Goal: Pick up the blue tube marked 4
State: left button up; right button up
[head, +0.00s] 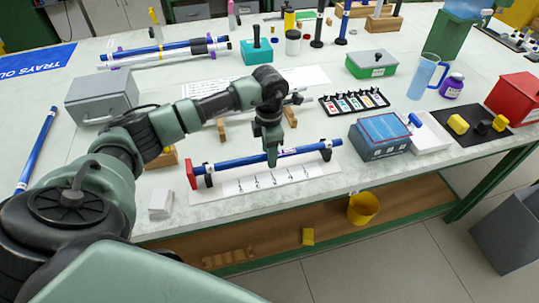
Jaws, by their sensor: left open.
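A long blue tube (232,163) lies across dark supports near the table's front edge, with a red block (191,175) at its left end. A white label sits on its right part; I cannot read a 4 on it. A white sheet (225,190) with a row of marks lies under and in front of it. My left gripper (272,157) points down at the tube, right of its middle, and overlaps it in the picture. The gripper is open; whether its fingers straddle the tube or touch it is unclear. My right gripper is not in view.
Another blue tube (36,150) lies at the far left, and more blue tubes (160,51) lie at the back. A grey box (101,97) stands left, a blue-grey box (380,137) right. A black tray (353,102) lies behind. A yellow bucket (363,208) is below the table edge.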

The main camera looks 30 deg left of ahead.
pick_arm(q)
grip_shut()
jog(key=shift+r, duration=0.1)
